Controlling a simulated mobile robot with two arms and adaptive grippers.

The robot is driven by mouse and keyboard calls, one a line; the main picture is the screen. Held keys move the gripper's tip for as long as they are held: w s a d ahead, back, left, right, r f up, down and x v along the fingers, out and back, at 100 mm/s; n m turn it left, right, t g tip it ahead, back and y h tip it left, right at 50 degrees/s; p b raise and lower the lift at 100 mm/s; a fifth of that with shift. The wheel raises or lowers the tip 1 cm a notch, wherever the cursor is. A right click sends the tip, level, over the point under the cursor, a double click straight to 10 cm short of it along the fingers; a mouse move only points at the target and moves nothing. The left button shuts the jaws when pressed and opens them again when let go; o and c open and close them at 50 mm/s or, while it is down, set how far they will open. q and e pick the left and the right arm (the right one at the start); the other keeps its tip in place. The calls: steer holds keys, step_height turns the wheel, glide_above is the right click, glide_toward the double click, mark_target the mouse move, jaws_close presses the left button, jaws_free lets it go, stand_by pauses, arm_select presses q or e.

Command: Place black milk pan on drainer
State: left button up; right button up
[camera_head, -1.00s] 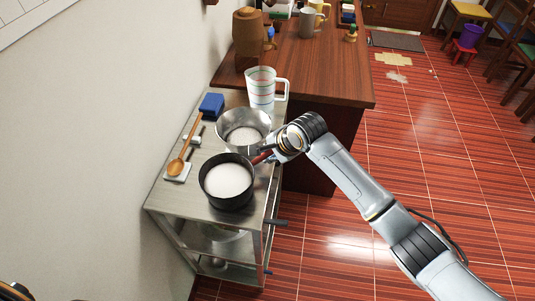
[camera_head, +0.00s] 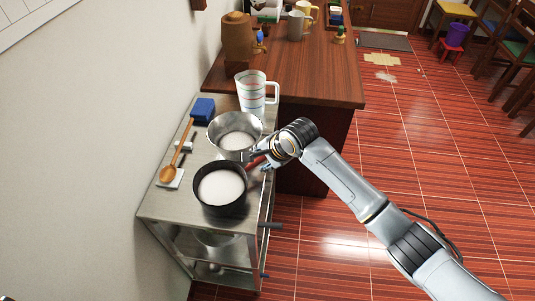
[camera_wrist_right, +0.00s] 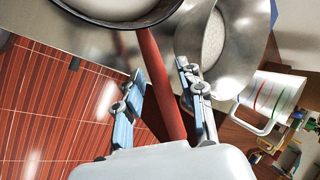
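The black milk pan (camera_head: 220,205) stands on the metal trolley top, upright, with white contents and a red handle (camera_head: 254,162). In the right wrist view the red handle (camera_wrist_right: 160,85) runs between the fingers of my right gripper (camera_wrist_right: 161,68). In the head view, the right gripper (camera_head: 264,158) is at the handle, beside the pan. No drainer can be made out with certainty. My left gripper is not in view.
A metal bowl (camera_head: 216,134) with white contents stands close behind the pan. A striped measuring jug (camera_head: 250,95), blue block (camera_head: 203,108) and wooden spoon (camera_head: 167,172) are on the trolley (camera_head: 163,204). A wooden counter (camera_head: 310,80) adjoins behind; wall at left, open floor at right.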

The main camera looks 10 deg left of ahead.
steer(key=v, duration=1.1)
steer(key=w+d+f+h, duration=0.1)
steer(key=d+f, duration=0.3)
steer(key=f, duration=0.7)
steer(key=d+f, duration=0.3)
steer(key=f, duration=0.7)
steer(key=s+d+f+n+h, duration=0.1)
steer(key=s+d+f, duration=0.25)
steer(key=f, duration=0.35)
steer(key=s+d+f+n+h, duration=0.1)
steer(key=s+d+f+n, duration=0.2)
steer(key=f, duration=0.5)
steer(key=s+d+f+n+g, duration=0.1)
steer(key=s+d+f, duration=0.2)
steer(key=s+f, duration=0.25)
steer(key=s+d+f+n+h, duration=0.1)
steer(key=s+d+f, duration=0.25)
steer(key=s, duration=0.35)
steer(key=s+d+f+g, duration=0.1)
steer(key=s+d+f, duration=0.1)
steer(key=s+f, duration=0.4)
steer(key=s+d+f+n, duration=0.2)
steer(key=s, duration=0.9)
steer(key=s+d+f+n+g+h, duration=0.1)
steer(key=s+d+f+n, duration=0.1)
steer(key=s, duration=0.9)
steer(key=shift+d+f+n, duration=0.3)
steer(key=shift+f+n, duration=0.1)
steer(key=shift+f, duration=0.1)
